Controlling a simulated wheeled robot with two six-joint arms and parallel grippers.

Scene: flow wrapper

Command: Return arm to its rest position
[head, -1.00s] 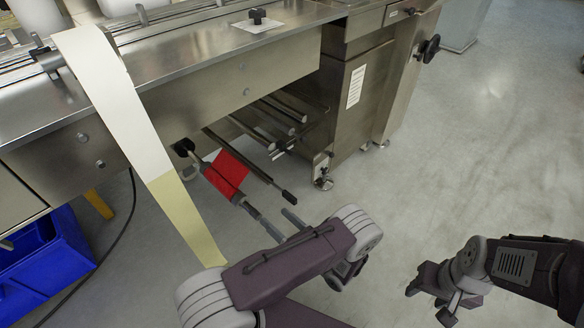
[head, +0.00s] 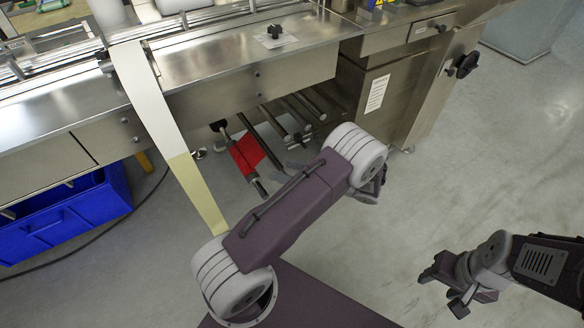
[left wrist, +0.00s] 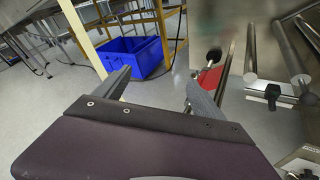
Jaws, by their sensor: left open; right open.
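My left gripper (head: 297,168) is mostly hidden behind my own forearm in the head view. A grey finger shows past it, to the right of the red piece (head: 247,154) on a shaft under the machine. In the left wrist view my left gripper (left wrist: 158,78) has its two fingers wide apart with nothing between them. The red piece (left wrist: 209,78) appears beyond the right finger there, apart from it. My right gripper (head: 442,290) is open and empty over bare floor at the lower right of the head view.
The steel machine (head: 300,68) fills the upper left, with rods (head: 298,110) under its bench. A pale film strip (head: 150,105) hangs down near my left arm. A blue crate (head: 70,222) stands at left; it also shows in the left wrist view (left wrist: 138,55). Floor at right is clear.

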